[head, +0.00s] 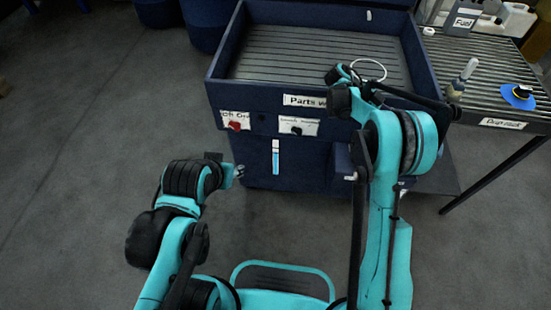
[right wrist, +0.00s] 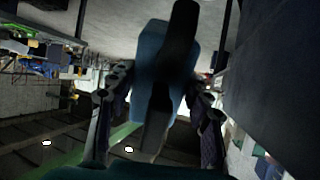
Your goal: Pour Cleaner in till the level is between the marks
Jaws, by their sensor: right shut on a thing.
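The parts washer (head: 222,70) has a wide ribbed basin on top. A narrow level gauge (head: 276,157) on its front shows light blue in its lower part and white above; its marks are too small to read. My right gripper (right wrist: 157,120) is shut on a blue container with a black strip (right wrist: 178,75), with a finger on each side of it in the right wrist view. In the head view my right arm hides that gripper and container, so their place over the basin is unclear. My left gripper (head: 239,172) is near the washer's front, left of the gauge; its jaws are unclear.
A red knob (head: 235,125) and a black knob (head: 297,131) are on the washer front. A thin white ring (head: 369,69) shows at the basin. The drip rack (head: 485,85) at right holds a blue disc (head: 519,96) and a Fuel container (head: 462,20).

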